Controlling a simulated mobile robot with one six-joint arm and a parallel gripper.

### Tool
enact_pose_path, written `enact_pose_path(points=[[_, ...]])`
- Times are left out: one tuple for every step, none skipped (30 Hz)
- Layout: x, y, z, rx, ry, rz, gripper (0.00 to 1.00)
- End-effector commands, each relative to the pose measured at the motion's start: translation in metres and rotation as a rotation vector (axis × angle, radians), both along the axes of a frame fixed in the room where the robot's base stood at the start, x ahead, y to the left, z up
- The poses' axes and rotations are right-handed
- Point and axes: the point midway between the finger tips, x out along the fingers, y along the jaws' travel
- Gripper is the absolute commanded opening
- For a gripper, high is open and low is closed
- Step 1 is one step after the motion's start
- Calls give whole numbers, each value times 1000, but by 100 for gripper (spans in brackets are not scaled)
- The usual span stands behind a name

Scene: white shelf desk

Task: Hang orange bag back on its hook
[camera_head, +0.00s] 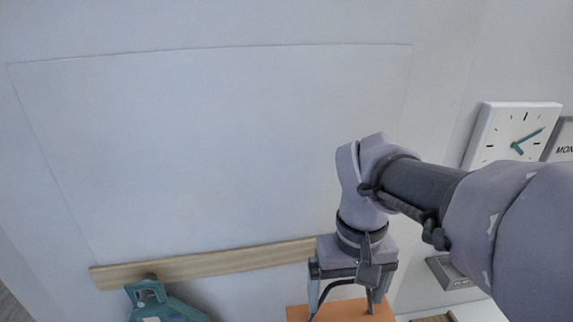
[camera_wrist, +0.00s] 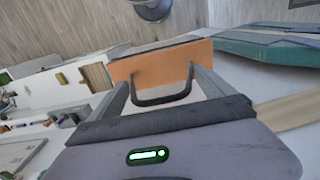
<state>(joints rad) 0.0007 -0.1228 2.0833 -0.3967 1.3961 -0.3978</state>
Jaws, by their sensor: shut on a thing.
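The orange bag (camera_head: 340,308) hangs below my gripper (camera_head: 345,286) in the head view, its lower part cut off by the frame. The wrist view shows the orange bag (camera_wrist: 150,62) with its dark handle (camera_wrist: 165,100) between the two fingers. My gripper (camera_wrist: 161,78) is shut on the bag's handle. The wooden rail (camera_head: 215,264) runs along the wall and ends behind my gripper. A dark hook (camera_head: 149,277) on its left part carries a teal bag (camera_head: 165,303). I see no free hook; my gripper covers the rail's right end.
The teal bag (camera_wrist: 265,47) and the rail (camera_wrist: 288,111) are on the right in the wrist view. A white clock (camera_head: 512,133) is on the right wall, with a calendar sign (camera_head: 564,142) beside it. The wall panel above the rail is bare.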

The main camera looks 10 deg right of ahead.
Motion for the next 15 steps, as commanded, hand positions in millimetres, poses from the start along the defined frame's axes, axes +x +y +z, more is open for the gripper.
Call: enact_pose_path(points=[[4,0,0,0,-1,0,20],[7,0,0,0,-1,0,20],[10,0,-1,0,0,0,20],[12,0,-1,0,0,0,20],[15,0,-1,0,-1,0,20],[18,0,-1,0,-1,0,20],[21,0,-2,0,0,0,20],[23,0,-2,0,0,0,20],[27,0,-2,0,-1,0,20],[29,0,-2,0,-1,0,20],[32,0,-2,0,0,0,20],[35,0,-2,0,-1,0,20],[38,0,-2,0,-1,0,20],[40,0,-2,0,-1,0,20],[43,0,-3,0,0,0,20]])
